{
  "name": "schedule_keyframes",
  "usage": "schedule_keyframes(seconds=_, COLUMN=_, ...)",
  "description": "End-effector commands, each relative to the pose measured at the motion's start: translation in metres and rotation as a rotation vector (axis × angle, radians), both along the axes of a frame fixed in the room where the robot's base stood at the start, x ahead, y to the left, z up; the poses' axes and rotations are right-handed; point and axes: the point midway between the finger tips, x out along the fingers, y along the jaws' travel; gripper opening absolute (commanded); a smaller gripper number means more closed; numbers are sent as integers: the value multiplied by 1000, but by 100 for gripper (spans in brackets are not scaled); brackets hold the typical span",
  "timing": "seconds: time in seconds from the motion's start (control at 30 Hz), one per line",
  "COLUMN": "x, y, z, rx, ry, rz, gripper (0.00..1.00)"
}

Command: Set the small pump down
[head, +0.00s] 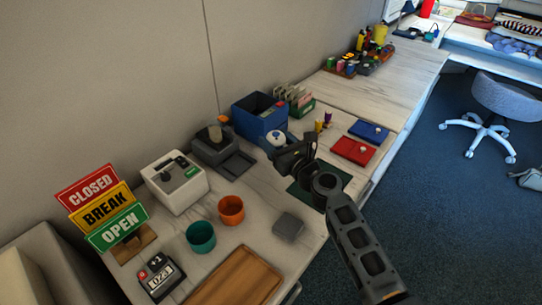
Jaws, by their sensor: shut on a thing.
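My gripper (272,147) is over the counter, at the end of my dark arm, in front of the blue bin. It is shut on a small white and blue thing (277,138), which I take to be the small pump. The pump is small in the picture and partly hidden by the gripper. I cannot tell whether its underside touches the counter. A dark green mat (300,194) lies on the counter below my wrist, partly hidden by my arm.
A blue bin (246,121) and a grey machine (212,147) stand by the wall. A red tray (353,151) and a blue tray (369,130) lie to the right. Teal (201,237) and orange (231,210) cups, a grey block (288,226) and a wooden tray (238,279) are nearer.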

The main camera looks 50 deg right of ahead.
Motion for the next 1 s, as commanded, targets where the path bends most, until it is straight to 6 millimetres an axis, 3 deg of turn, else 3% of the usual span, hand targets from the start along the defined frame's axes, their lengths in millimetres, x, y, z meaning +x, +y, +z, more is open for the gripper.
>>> schedule_keyframes(seconds=0.13, x=12, y=5, z=-7, rx=-1, ry=-2, rz=-1, gripper=20)
schedule_keyframes(seconds=0.5, x=12, y=6, z=-47, rx=1, ry=-1, rz=-1, gripper=20)
schedule_keyframes(seconds=0.97, x=12, y=6, z=-52, rx=-1, ry=-1, rz=-1, gripper=20)
schedule_keyframes(seconds=1.0, x=12, y=6, z=-51, rx=0, ry=0, rz=-1, gripper=64)
